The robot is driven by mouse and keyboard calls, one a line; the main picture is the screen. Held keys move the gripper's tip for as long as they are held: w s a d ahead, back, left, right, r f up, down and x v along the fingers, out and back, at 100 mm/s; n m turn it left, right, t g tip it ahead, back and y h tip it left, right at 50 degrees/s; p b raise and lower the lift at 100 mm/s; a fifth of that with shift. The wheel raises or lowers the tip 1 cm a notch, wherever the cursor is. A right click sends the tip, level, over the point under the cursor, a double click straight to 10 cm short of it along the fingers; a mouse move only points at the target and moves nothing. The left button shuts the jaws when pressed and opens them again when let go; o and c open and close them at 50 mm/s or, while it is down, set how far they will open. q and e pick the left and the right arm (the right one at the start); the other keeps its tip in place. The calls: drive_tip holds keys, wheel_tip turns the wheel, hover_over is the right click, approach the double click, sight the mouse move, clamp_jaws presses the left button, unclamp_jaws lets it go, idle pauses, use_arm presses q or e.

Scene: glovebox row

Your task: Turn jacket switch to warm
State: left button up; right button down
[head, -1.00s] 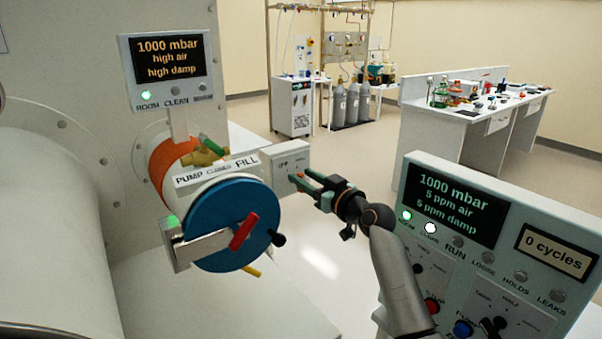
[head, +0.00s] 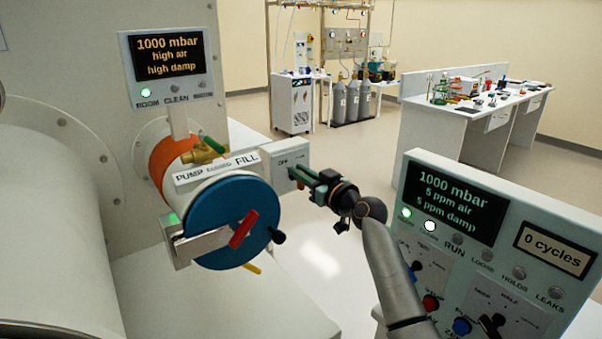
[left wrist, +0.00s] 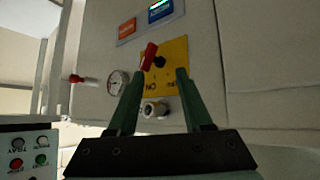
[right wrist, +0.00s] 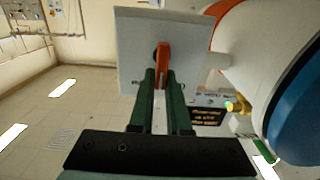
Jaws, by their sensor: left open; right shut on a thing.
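The jacket switch is a pale box (head: 287,181) beside the white and blue cylinder in the head view; part of a label, seemingly OFF, shows on it. In the right wrist view the box (right wrist: 136,30) fills the upper middle, with an orange knob (right wrist: 165,52) standing nearly upright, slightly tilted. My right gripper (head: 297,171), also in the right wrist view (right wrist: 161,76), is shut on the lower part of this knob. The fingers hide part of the box face and its labels. My left gripper (left wrist: 158,78) is open and empty, facing a yellow panel.
The blue-ended cylinder (head: 232,215) with a red handle is left of the switch. A control panel (head: 440,270) with screens and knobs stands at the right, near my right arm. The yellow panel (left wrist: 175,50) has a red lever; a gauge (left wrist: 117,83) is beside it.

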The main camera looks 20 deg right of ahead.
drive_tip(key=shift+d+m, duration=0.1)
drive_tip(key=shift+m, duration=0.3)
drive_tip(key=shift+d+f+m, duration=0.1)
drive_tip(key=shift+m, duration=0.4)
drive_tip(key=shift+w+d+f+m, duration=0.1)
drive_tip(key=shift+d+m, duration=0.1)
drive_tip(key=shift+m, duration=0.85)
drive_tip(key=shift+w+d+m, duration=0.1)
drive_tip(key=shift+d+m, duration=0.05)
drive_tip(key=shift+m, duration=0.9)
drive_tip(key=c, duration=0.9)
unclamp_jaws()
drive_tip(key=shift+s, duration=0.1)
drive_tip(key=b+v, duration=0.2)
drive_tip(key=v, duration=1)
drive_tip(key=shift+s+d, duration=0.1)
drive_tip(key=shift+s, duration=0.05)
